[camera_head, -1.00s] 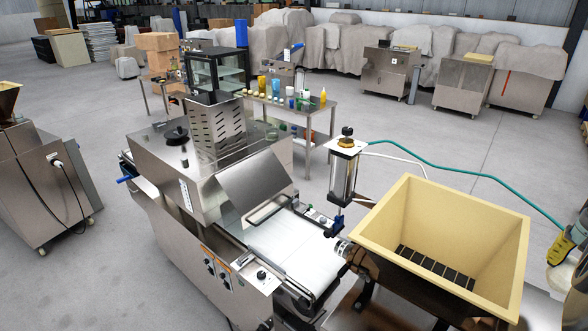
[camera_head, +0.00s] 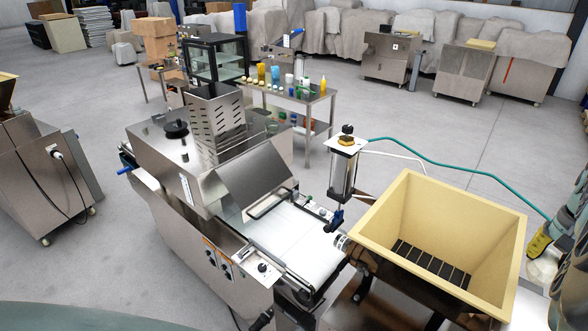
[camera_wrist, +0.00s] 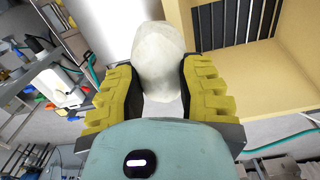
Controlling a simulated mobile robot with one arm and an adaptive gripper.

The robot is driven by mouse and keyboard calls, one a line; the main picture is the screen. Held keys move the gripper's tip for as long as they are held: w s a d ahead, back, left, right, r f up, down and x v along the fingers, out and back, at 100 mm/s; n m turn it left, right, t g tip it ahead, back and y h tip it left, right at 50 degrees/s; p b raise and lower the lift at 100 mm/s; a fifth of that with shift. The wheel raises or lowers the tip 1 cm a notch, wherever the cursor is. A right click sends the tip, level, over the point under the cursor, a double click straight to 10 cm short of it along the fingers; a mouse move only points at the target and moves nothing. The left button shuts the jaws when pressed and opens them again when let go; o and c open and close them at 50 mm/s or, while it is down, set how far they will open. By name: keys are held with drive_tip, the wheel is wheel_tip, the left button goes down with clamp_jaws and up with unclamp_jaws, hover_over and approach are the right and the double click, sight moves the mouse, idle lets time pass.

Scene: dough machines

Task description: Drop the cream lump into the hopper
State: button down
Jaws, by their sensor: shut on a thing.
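The cream lump (camera_wrist: 160,65) is held between the two yellow-padded fingers of my gripper (camera_wrist: 160,90) in the wrist view. The hopper (camera_head: 385,215) is a large pale-yellow square funnel with dark slats at its bottom, at the right of the head view. No lump shows inside it. In the wrist view the hopper (camera_wrist: 245,90) lies to the upper right of the lump, apart from it. In the head view my gripper (camera_head: 545,250) shows only partly at the right edge, beside the hopper, with a pale piece of the lump (camera_head: 543,270) below its yellow pad.
A steel dough machine with a white conveyor belt (camera_head: 285,235) stands left of the hopper. A metal cylinder (camera_head: 343,170) and a green hose (camera_head: 440,165) rise behind the hopper. A table with bottles (camera_head: 315,100) stands farther back.

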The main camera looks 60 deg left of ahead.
drive_tip(key=shift+a+r+p, duration=0.1)
drive_tip(key=shift+a+p, duration=0.9)
drive_tip(key=shift+p, duration=0.1)
